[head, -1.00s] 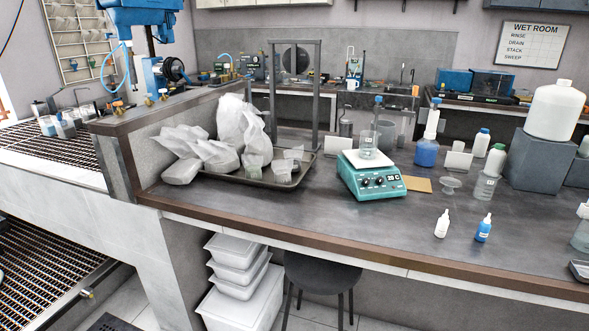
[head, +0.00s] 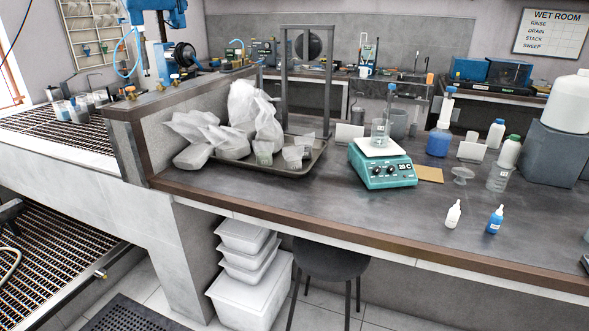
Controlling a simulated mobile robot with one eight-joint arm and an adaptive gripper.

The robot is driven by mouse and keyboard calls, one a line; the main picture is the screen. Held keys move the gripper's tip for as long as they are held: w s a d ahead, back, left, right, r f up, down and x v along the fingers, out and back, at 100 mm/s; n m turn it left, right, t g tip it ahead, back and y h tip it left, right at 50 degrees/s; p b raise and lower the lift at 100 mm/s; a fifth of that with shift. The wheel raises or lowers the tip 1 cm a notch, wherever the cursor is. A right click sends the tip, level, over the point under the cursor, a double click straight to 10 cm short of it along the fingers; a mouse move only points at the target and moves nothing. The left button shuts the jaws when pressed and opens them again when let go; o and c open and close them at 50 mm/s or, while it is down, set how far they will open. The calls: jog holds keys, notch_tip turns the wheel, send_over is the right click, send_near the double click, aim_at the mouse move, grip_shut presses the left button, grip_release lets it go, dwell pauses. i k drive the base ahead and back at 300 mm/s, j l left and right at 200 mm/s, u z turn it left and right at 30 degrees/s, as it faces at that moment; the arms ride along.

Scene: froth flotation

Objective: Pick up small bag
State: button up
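Several whitish plastic bags are heaped on and beside a dark tray (head: 290,171) at the left end of the bench. A tall crumpled bag (head: 254,110) stands at the back of the heap. A flatter bag (head: 193,156) lies at the left, by the low side wall. Small clear bags or cups, one of them a small labelled bag (head: 263,152), sit toward the tray's right; their exact kind is hard to tell. My gripper is not in view.
Two small dropper bottles (head: 453,214) (head: 495,220) stand near the front edge. A black stool (head: 331,260) and stacked white tubs (head: 248,280) are under the bench. Bare bench (head: 310,205) lies in front of the tray.

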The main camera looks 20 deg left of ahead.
aim_at(293, 156)
jog(key=i+j, duration=0.15)
jog(key=j, duration=0.2)
jog(key=i+j, duration=0.1)
jog(key=j, duration=0.2)
jog(key=i+j, duration=0.15)
jog(key=j, duration=0.2)
jog(key=i+j, duration=0.15)
jog(key=j, duration=0.2)
jog(key=i+j, duration=0.15)
jog(key=j, duration=0.15)
jog(key=k+u, duration=0.05)
